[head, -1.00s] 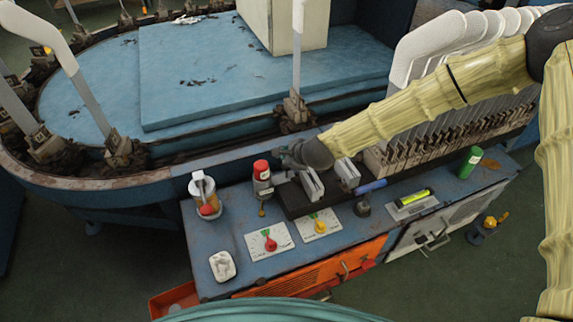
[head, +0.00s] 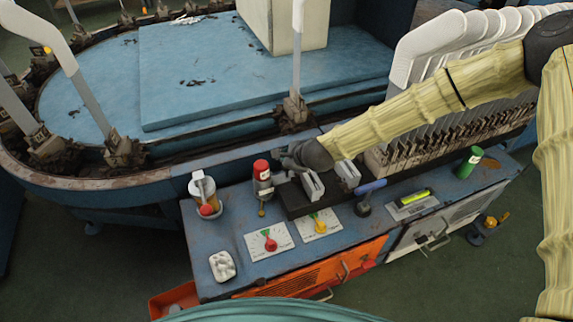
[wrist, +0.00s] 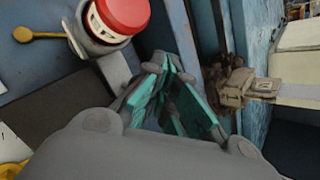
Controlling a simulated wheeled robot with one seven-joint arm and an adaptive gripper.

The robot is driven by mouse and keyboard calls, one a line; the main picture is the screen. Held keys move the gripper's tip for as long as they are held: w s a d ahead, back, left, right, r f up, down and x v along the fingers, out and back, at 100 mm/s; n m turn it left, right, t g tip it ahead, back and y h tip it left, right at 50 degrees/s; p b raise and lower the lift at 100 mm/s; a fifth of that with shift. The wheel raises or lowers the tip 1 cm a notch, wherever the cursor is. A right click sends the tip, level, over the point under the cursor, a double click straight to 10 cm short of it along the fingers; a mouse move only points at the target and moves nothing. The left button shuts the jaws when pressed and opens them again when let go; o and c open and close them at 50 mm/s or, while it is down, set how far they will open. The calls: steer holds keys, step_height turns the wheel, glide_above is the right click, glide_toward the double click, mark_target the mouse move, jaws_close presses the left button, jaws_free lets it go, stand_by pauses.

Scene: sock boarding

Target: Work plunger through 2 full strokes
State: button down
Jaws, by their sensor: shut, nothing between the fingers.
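A red-capped metal canister (head: 262,178) with a white label stands on the blue bench, left of the dark block. In the wrist view its red cap (wrist: 116,14) is at the top, with a brass round-ended arm (wrist: 40,34) beside it. A glass jar (head: 203,194) with brown contents, a pale handle and a red knob stands to its left. I cannot tell for sure which part is the plunger. My gripper (head: 279,155) is just above and right of the red cap, apart from it. Its teal-padded fingers (wrist: 168,78) are shut and empty in the wrist view.
Red (head: 270,244) and yellow (head: 316,226) dial knobs sit on white plates in front. A blue handle (head: 371,187) over a dark base, a green cylinder (head: 469,162) and a level-like yellow vial (head: 415,196) are right. White sock boards (head: 430,55) stand behind the arm.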

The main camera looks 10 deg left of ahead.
steer(key=shift+f+b, duration=0.6)
steer(key=shift+f, duration=0.8)
stand_by(1.7)
steer(key=shift+r, duration=0.1)
steer(key=shift+r+p, duration=1.4)
steer(key=shift+r, duration=0.25)
steer(key=shift+r+p, duration=1.85)
steer(key=shift+r, duration=0.65)
stand_by(0.7)
